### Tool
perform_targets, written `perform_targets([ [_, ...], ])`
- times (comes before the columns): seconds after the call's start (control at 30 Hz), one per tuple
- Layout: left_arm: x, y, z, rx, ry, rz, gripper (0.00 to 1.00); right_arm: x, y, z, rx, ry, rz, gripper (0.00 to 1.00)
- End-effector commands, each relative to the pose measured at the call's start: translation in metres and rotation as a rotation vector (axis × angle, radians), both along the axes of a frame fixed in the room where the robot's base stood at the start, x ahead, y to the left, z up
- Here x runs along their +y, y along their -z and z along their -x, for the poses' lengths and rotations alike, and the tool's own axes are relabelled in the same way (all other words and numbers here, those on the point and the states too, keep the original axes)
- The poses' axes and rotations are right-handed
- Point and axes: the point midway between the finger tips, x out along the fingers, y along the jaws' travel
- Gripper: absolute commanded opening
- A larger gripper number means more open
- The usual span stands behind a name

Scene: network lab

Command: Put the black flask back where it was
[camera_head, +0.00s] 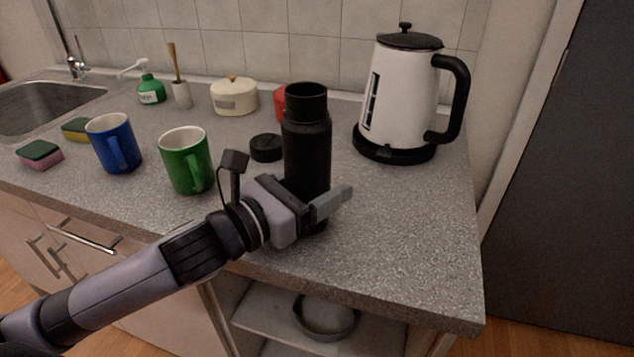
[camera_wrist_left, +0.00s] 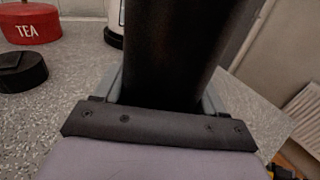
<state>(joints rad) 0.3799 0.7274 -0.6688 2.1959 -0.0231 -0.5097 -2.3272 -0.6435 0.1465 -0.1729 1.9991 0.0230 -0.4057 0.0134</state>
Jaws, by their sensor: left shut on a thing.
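The black flask (camera_head: 307,145) stands upright at the middle of the grey counter, without a lid on its neck. My left gripper (camera_head: 318,200) is shut on the flask around its lower body and hides part of it. In the left wrist view the flask (camera_wrist_left: 175,50) fills the space between the fingers. I cannot tell whether its base touches the counter. A round black lid (camera_head: 266,148) lies on the counter just left of the flask; it also shows in the left wrist view (camera_wrist_left: 22,72). My right gripper is not in view.
A green mug (camera_head: 186,162) and a blue mug (camera_head: 112,145) stand left of the flask. A white kettle (camera_head: 402,90) stands behind right. A red TEA tin (camera_wrist_left: 28,24) is behind. The counter (camera_head: 400,225) is clear at front right.

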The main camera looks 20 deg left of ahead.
Motion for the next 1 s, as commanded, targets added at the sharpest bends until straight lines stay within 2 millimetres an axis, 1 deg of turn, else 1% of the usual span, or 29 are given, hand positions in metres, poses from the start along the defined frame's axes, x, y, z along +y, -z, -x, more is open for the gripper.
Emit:
perform_targets([
  [0.03,0.000,0.001,0.000,0.001,0.000,-0.001,0.80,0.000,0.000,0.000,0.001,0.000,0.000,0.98],
  [0.07,0.000,0.001,0.000,0.001,0.000,-0.001,0.90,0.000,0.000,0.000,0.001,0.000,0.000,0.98],
  [0.1,0.000,0.001,0.000,0.001,0.000,-0.001,0.96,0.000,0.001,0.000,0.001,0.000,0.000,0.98],
  [0.37,0.000,0.000,0.000,0.001,0.000,0.000,0.96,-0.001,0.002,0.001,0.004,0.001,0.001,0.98],
  [0.47,0.000,-0.005,0.000,0.001,0.000,0.001,0.96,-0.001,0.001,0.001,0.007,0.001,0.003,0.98],
  [0.57,0.006,-0.001,0.009,0.003,-0.001,-0.002,0.96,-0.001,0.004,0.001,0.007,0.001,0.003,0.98],
  [0.9,0.036,0.001,0.057,0.005,-0.001,-0.004,0.96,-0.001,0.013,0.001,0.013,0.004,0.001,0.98],
  [1.0,0.043,0.000,0.068,0.003,-0.002,-0.002,0.96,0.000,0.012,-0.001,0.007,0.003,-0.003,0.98],
])
